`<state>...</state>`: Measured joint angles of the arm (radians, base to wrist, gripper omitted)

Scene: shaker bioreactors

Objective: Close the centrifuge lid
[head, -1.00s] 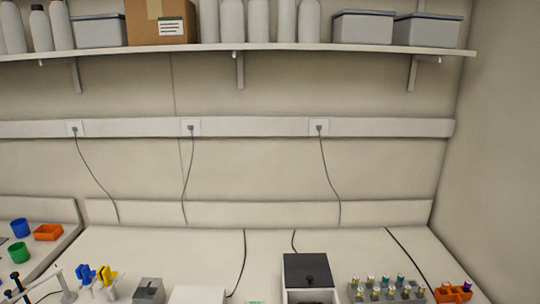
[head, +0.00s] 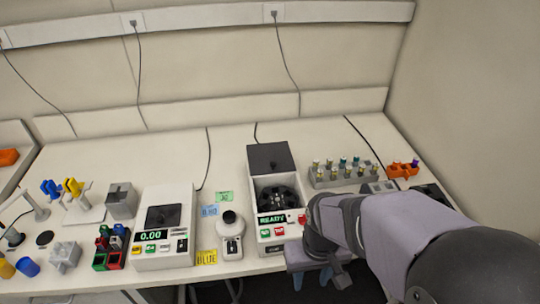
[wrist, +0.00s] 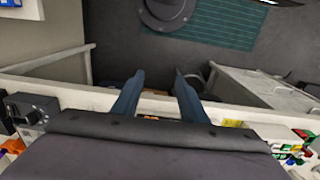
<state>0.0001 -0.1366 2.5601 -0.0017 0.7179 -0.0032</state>
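The centrifuge (head: 263,233) is a white box on the bench with a dark round rotor (head: 278,197) exposed in its top. Its display reads READY. My gripper (head: 320,278) hangs at the bench's front edge, in front and to the right of the centrifuge, apart from the lid. In the wrist view my gripper (wrist: 158,88) has its two blue-grey fingers spread with nothing between them. The lid cannot be made out in the wrist view.
A tube rack (head: 345,177) and an orange rack (head: 403,170) stand right of the centrifuge. A small white device (head: 231,238) and a machine reading 0.00 (head: 163,228) stand to its left. Cables run behind. My arm covers the bench's right front.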

